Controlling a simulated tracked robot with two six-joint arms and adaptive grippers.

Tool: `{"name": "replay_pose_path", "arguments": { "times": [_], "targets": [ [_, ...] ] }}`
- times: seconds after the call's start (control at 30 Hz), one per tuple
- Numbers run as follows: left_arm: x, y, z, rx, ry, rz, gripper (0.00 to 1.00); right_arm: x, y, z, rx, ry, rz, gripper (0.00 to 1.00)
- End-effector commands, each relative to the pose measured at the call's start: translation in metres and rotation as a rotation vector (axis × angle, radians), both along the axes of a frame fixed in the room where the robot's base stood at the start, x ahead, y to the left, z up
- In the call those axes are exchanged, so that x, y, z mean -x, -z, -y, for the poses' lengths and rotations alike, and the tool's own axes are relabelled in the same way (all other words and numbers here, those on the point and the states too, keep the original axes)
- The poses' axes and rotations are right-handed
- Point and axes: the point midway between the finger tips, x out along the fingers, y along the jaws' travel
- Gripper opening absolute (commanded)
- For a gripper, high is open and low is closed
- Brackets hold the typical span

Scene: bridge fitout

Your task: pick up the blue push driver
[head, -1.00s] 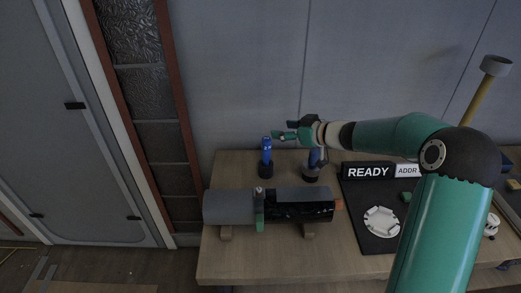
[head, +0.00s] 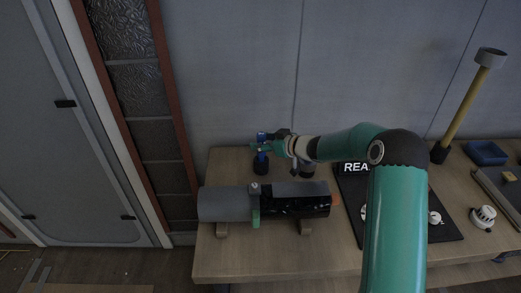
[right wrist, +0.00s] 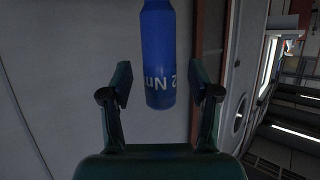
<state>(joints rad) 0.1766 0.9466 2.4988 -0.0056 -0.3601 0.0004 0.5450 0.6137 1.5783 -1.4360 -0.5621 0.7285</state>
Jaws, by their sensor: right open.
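The blue push driver (head: 261,158) stands upright in a dark round holder (head: 261,169) at the back left of the table. In the right wrist view, the blue driver body (right wrist: 158,50) with white lettering reading upside down "2 Nm" lies between the finger pads, with gaps on both sides. My right gripper (head: 258,146) is open at the driver's upper part, its fingers on either side of it. It also shows in the right wrist view (right wrist: 160,82). My left gripper is not in view.
A grey and black cylinder (head: 225,203) lies on supports in front of the driver. A black mat (head: 345,195) with a READY sign (head: 355,168) lies to the right. A wall stands close behind.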

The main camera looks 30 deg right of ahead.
Motion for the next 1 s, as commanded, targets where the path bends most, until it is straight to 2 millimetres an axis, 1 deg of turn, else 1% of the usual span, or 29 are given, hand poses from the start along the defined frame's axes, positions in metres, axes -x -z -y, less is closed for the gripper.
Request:
{"name": "replay_pose_path", "arguments": {
  "times": [0.03,0.13,0.33,0.37,0.4,0.67,0.7,0.73,1.0],
  "targets": [
    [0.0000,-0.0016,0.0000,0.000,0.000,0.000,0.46,-0.0049,0.0017,-0.0012,0.000,0.000,0.000,0.61],
    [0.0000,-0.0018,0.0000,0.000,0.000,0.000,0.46,-0.0095,0.0035,-0.0018,0.001,0.002,0.000,0.61],
    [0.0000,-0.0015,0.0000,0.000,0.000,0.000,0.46,-0.0096,0.0039,-0.0016,0.001,0.002,0.000,0.61],
    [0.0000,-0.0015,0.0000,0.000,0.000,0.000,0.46,-0.0095,0.0039,-0.0016,0.001,0.002,0.000,0.60],
    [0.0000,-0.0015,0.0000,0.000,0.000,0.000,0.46,-0.0094,0.0039,-0.0016,0.000,0.002,0.000,0.53],
    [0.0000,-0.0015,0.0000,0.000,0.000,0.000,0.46,-0.0091,0.0039,-0.0012,0.000,0.002,0.000,0.10],
    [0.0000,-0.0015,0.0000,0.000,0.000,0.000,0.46,-0.0090,0.0039,-0.0011,0.000,0.002,0.000,0.03],
    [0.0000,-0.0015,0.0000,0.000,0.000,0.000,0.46,-0.0090,0.0039,-0.0010,0.000,0.002,0.000,0.00],
    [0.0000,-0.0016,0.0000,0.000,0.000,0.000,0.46,-0.0089,0.0030,-0.0005,0.001,0.003,0.002,0.00]
  ]
}}
